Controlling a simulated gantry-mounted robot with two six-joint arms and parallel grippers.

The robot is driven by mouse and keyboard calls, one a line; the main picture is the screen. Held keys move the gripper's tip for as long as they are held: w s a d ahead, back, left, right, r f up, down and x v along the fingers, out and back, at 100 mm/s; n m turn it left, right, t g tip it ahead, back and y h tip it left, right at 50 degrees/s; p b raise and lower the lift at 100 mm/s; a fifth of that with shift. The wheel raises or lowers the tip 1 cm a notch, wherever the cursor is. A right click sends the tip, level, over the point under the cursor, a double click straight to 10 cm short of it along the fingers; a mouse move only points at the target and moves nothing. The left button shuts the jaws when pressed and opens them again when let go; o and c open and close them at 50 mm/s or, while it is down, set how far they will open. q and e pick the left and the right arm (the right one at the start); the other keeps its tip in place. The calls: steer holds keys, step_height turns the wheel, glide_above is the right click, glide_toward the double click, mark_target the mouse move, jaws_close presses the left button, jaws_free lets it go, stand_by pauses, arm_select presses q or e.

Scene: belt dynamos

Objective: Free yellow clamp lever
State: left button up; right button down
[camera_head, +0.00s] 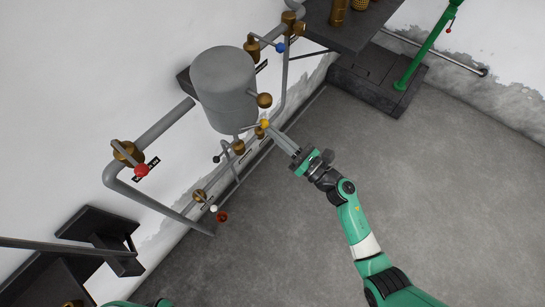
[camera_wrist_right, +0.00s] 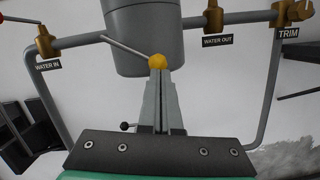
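The yellow clamp lever's round knob (camera_head: 264,124) is just under the grey cylindrical tank, and it also shows in the right wrist view (camera_wrist_right: 157,61). In that view its thin grey rod (camera_wrist_right: 127,47) runs up and left from the knob. My right gripper (camera_head: 271,131) reaches in from the lower right, fingertips at the knob. Its fingers are close together in the right wrist view (camera_wrist_right: 158,72), and they look shut on the knob; the contact itself is partly hidden. My left gripper is not in view.
The grey tank (camera_head: 224,90) and wall pipes (camera_head: 164,124) surround the knob. A blue-knobbed lever (camera_head: 280,47), a red-knobbed lever (camera_head: 141,170) and a white knob (camera_head: 213,208) are nearby. A dark shelf (camera_head: 350,27) stands at the upper right. The floor at right is open.

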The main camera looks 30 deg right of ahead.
steer(key=shift+w+d+r+n+g+y+b, duration=0.2)
steer(key=shift+d+r+n+y, duration=0.15)
steer(key=shift+r+n, duration=0.6)
steer(key=shift+w+d+r+n+g+y+b, duration=0.15)
steer(key=shift+d+r+n+y, duration=0.2)
steer(key=shift+n, duration=0.95)
steer(key=shift+w+d+r+n+g+y+b, duration=0.1)
steer(key=shift+d+r+n+g+y+b, duration=0.15)
steer(key=shift+r+n, duration=0.7)
steer(key=shift+f, duration=0.2)
steer(key=f+b+v, duration=0.1)
steer(key=f+v, duration=0.2)
steer(key=v, duration=1)
steer(key=shift+w+a, duration=0.2)
steer(key=shift+w, duration=0.1)
steer(key=shift+r, duration=0.1)
